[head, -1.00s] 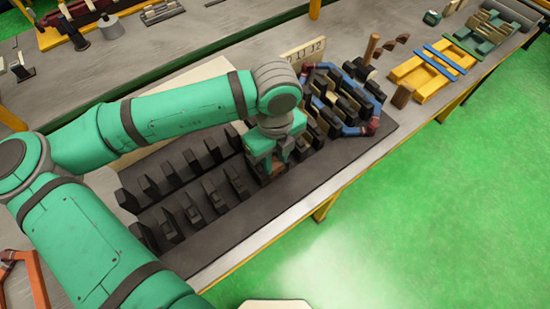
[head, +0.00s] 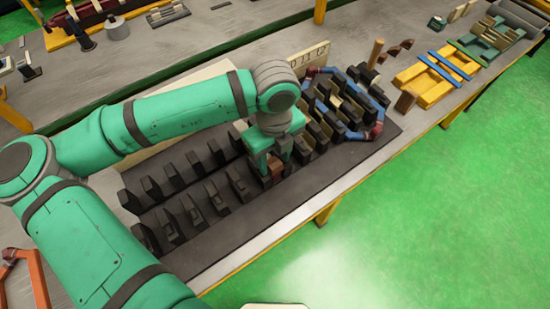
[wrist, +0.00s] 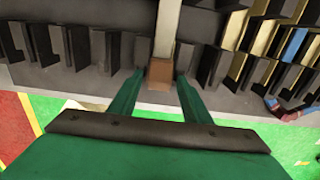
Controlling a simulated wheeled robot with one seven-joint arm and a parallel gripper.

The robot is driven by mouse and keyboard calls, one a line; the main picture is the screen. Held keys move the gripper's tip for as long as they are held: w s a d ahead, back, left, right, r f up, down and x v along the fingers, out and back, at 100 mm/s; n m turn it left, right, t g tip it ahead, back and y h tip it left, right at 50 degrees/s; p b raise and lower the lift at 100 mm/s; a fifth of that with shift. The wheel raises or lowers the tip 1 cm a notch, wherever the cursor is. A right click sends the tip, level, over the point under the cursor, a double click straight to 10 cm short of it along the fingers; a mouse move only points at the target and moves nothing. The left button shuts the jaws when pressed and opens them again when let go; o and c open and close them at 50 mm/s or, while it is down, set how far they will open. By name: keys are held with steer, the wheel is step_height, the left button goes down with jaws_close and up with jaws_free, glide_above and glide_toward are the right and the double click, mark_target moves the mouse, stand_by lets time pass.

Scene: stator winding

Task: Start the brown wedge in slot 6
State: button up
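The brown wedge (wrist: 160,72) stands between my two fingertips in the wrist view, at the near end of a pale strip. It also shows below my gripper in the head view (head: 273,171). My gripper (wrist: 160,78) has its green fingers apart, one on each side of the wedge, with a thin gap showing on both sides. The dark stator (head: 215,240) has rows of black teeth with slots between them. The wedge is in line with a gap between teeth; its lower end and how far it sits in the slot are hidden. I cannot read the slot number.
Blue coils with dark red ends (head: 376,129) lie around the teeth to the right. A numbered board (head: 309,56) stands behind. A yellow fixture (head: 428,80) is farther right on the bench. The stator's front margin is clear.

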steer(key=shift+r, duration=0.1)
step_height(320, 180, up, 11)
steer(key=shift+f, duration=0.2)
stand_by(0.5)
